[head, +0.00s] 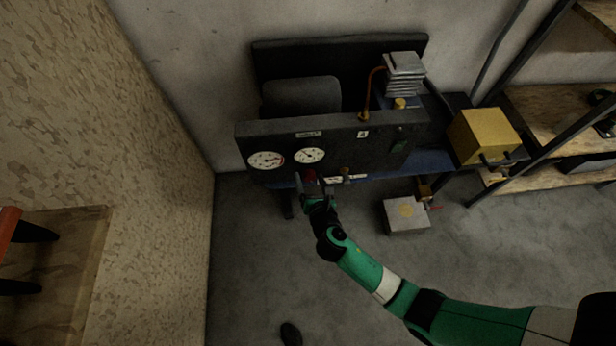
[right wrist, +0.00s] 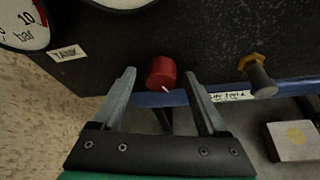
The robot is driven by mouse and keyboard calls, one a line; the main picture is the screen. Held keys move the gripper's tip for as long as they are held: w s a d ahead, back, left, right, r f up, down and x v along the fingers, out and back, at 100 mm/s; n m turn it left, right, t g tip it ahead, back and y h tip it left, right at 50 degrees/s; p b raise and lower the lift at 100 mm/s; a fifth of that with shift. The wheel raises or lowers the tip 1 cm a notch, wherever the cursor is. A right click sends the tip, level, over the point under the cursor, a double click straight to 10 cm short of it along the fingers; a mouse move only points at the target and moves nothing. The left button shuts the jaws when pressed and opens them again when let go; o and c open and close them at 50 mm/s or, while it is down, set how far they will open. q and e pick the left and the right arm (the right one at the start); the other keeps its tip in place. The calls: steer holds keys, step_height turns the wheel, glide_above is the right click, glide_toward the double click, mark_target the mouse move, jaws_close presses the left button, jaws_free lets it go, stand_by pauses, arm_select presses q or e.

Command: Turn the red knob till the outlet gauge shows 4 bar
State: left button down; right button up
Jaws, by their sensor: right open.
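The red knob (right wrist: 161,72) sits on the lower front of the dark panel (right wrist: 190,40), with a small white mark on its face. It shows small in the head view (head: 310,176). My right gripper (right wrist: 160,85) is open, its two fingers on either side of the knob and apart from it. Two round white gauges are on the panel, a left gauge (head: 266,160) and a right gauge (head: 309,155) under a label. Their needles are too small to read. In the right wrist view the left gauge (right wrist: 22,22) shows only partly, with "bar" and 10. My left gripper is not in view.
A brass fitting with a grey stem (right wrist: 260,78) is right of the knob. A blue rail (head: 420,160) runs along the panel's base. A yellow box (head: 483,135) stands at right, and a grey box (head: 405,215) is on the floor.

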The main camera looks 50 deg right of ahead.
steer(key=shift+s+a, duration=0.1)
steer(key=shift+c, duration=0.7)
jaws_close()
steer(key=shift+s+m+t+y+p, duration=0.1)
steer(key=shift+m+t+y+p, duration=0.25)
steer(key=shift+m, duration=0.25)
steer(key=shift+f+m+t+y, duration=0.1)
steer(key=shift+m+t+y, duration=0.2)
steer(key=shift+m, duration=0.4)
steer(key=shift+o, duration=0.7)
jaws_free()
